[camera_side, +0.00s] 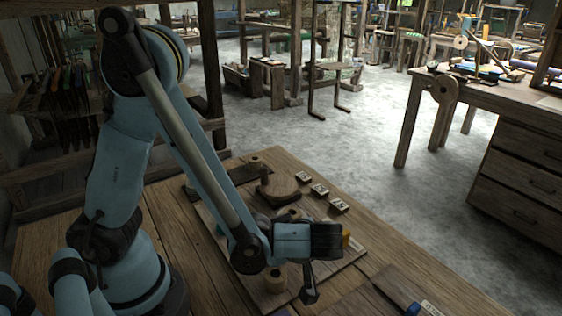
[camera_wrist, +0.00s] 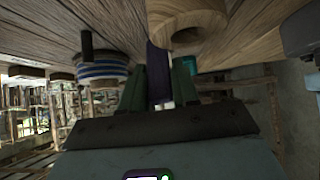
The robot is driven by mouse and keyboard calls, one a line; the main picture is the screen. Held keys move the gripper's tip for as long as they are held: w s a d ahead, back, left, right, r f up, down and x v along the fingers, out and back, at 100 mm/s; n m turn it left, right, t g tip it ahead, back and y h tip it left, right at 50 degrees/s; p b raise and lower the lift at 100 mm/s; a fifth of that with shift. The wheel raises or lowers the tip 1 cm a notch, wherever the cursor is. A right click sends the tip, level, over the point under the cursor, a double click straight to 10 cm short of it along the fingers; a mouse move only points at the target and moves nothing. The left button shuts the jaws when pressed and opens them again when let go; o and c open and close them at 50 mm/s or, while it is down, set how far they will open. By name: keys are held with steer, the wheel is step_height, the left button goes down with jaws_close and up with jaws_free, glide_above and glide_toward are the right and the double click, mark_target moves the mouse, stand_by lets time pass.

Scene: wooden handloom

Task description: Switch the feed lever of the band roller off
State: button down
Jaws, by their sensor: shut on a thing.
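My gripper (camera_wrist: 160,85) shows in the wrist view with its two dark green fingers closed on a dark purple upright piece, which looks like the feed lever (camera_wrist: 157,62). The lever's lower end and its pivot are hard to make out. In the side view my gripper (camera_side: 326,241) lies level over the wooden board (camera_side: 352,252) and hides the lever from that side. A small yellow part (camera_side: 347,239) shows just past its end; I cannot tell what it belongs to.
In the wrist view, a blue-and-white striped roll (camera_wrist: 100,70) and a wooden ring (camera_wrist: 186,33) sit close to the fingers. A blue-handled thing (camera_side: 414,309) lies at the front.

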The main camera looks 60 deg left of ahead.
steer(key=shift+a, duration=0.1)
stand_by(0.3)
steer(key=c, duration=0.9)
jaws_free()
